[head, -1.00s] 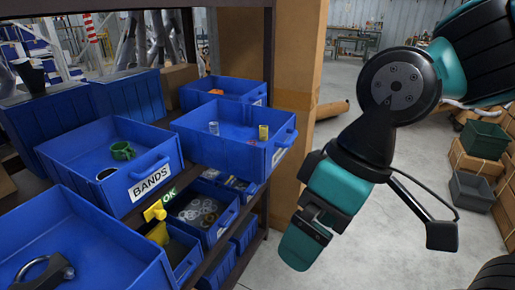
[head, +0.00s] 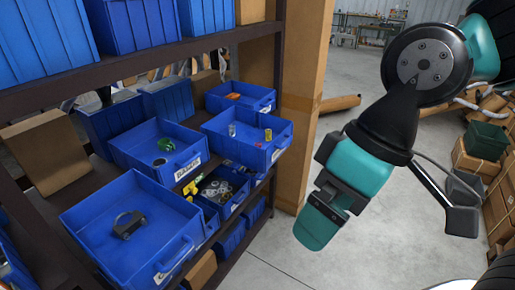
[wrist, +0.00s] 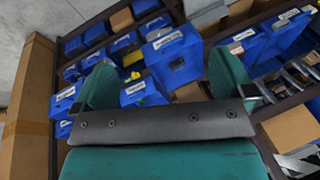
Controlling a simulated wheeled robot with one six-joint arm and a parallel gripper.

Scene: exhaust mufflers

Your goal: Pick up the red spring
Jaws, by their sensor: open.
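A small red cylinder (head: 268,134), which looks like the red spring, stands in a blue bin (head: 282,146) on the shelf. A pale silvery cylinder (head: 231,130) and a yellowish one (head: 260,145) are in the same bin. My gripper (head: 320,222) hangs to the right of the shelf and in front of that bin, apart from it. In the wrist view, my gripper's teal fingers (wrist: 165,82) are spread apart with nothing held between them. I cannot make out the red spring in the wrist view.
A bin with a dark clamp (head: 128,223), a bin with a green ring (head: 165,145) and a bin with an orange item (head: 233,96) surround it. A shelf board (head: 130,65) runs above. A cardboard-coloured post (head: 303,90) stands behind.

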